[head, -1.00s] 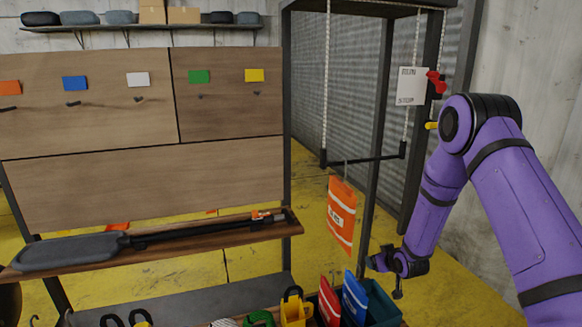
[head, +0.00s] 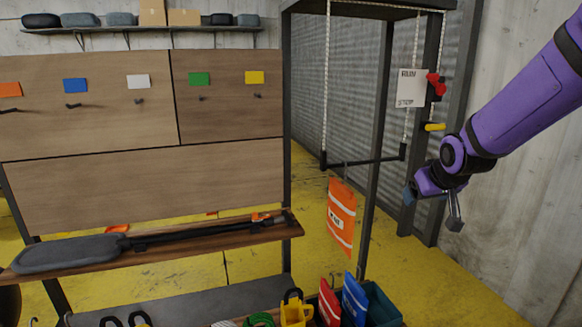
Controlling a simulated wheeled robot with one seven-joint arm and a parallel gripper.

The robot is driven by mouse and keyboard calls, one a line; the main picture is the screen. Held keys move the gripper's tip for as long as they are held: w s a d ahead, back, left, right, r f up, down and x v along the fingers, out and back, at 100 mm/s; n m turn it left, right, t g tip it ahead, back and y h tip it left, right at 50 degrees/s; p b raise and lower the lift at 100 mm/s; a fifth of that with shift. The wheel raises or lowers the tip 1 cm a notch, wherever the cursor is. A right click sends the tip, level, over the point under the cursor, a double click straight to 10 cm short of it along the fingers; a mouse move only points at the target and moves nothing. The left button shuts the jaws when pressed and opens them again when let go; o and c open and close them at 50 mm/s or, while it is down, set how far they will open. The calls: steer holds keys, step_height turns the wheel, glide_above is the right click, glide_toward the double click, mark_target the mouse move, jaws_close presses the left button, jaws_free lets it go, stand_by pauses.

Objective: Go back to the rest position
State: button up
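My gripper (head: 432,208) is at the right of the head view, on the end of my purple arm. It is in the air, apart from everything around it. Its fingers look spread, with nothing seen between them. An orange bag (head: 341,216) with white bands hangs from the black bar (head: 362,160) of the frame, to the left of my gripper.
A dark metal frame (head: 371,140) stands left of my arm, with a white sign (head: 412,88), a red handle (head: 437,86) and a yellow handle (head: 434,127). A paddle (head: 70,253) lies on a wooden shelf. Red (head: 329,303) and blue (head: 354,299) bags stand below.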

steer(key=s+r+g, duration=0.1)
steer(key=s+r, duration=0.2)
steer(key=s, duration=0.7)
steer(key=s+r+m+g, duration=0.1)
steer(key=s+r, duration=0.2)
steer(key=s, duration=0.7)
steer(key=s+r, duration=0.3)
steer(key=s, duration=0.7)
steer(key=shift+s+a+r+m+g, duration=0.2)
steer(key=shift+a+r+m+g, duration=0.1)
steer(key=shift+a+g, duration=0.15)
